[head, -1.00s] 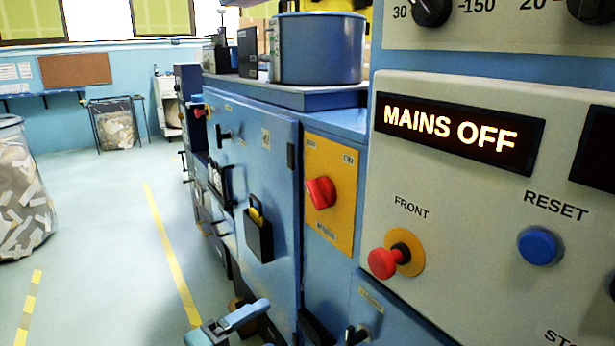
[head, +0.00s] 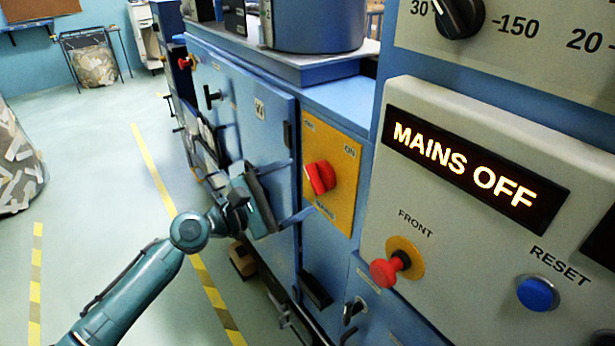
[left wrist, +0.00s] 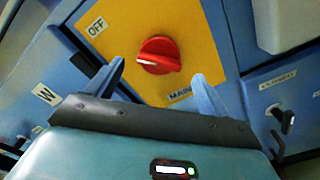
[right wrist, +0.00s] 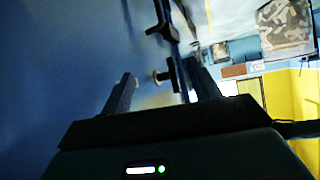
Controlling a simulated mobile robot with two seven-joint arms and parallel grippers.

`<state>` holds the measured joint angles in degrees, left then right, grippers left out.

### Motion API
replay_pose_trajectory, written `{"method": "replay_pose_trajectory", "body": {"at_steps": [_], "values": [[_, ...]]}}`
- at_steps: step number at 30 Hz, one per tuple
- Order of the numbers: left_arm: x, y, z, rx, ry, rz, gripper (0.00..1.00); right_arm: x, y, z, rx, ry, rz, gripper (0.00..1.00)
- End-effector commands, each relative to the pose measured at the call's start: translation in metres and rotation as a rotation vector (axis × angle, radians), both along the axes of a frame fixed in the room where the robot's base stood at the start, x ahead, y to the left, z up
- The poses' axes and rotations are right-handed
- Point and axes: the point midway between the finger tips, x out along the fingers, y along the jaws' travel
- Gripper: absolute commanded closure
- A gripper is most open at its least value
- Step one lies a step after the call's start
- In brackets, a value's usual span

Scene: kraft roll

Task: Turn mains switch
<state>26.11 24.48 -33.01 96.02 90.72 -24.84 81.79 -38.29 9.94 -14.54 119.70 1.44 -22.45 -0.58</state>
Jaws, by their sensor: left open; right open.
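The mains switch is a red rotary knob (head: 320,178) on a yellow plate (head: 345,160) with an ON label at its upper right. The left wrist view shows the knob (left wrist: 158,55), with OFF and partly hidden MAINS labels on the plate. My left gripper (head: 302,188) is open just in front of the plate, to the left of the knob. In the left wrist view its fingers (left wrist: 158,72) stand apart on either side, with the knob between and slightly beyond their tips. Contact is not visible. A lit display (head: 465,165) reads MAINS OFF. My right gripper (right wrist: 163,78) is open and empty.
A red FRONT push button (head: 390,268) and a blue RESET button (head: 537,293) sit on the grey panel to the right. A blue cabinet door (head: 245,115) is behind my left gripper. The right wrist view shows a dark handle (right wrist: 172,75) close by.

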Motion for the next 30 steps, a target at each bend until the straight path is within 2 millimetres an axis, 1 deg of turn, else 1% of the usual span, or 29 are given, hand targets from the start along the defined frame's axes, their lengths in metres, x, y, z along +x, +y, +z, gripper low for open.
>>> {"method": "replay_pose_trajectory", "body": {"at_steps": [1, 6, 12, 19, 30], "values": [[0.006, -0.008, 0.002, -0.001, -0.001, 0.0, 0.2, 0.0, 0.0, 0.001, 0.0, 0.002, -0.001, 0.39], [0.019, -0.026, 0.0, 0.001, -0.002, 0.0, 0.2, -0.001, -0.001, 0.0, -0.002, 0.006, -0.003, 0.39], [0.024, -0.033, 0.0, 0.002, -0.001, 0.001, 0.2, -0.001, -0.001, 0.0, -0.003, 0.007, -0.004, 0.39], [0.024, -0.033, 0.0, 0.002, -0.001, 0.001, 0.2, -0.001, -0.001, 0.0, -0.003, 0.007, -0.004, 0.39], [0.024, -0.033, 0.0, 0.002, -0.001, 0.001, 0.5, -0.001, -0.001, 0.0, -0.003, 0.008, -0.004, 0.39]]}}
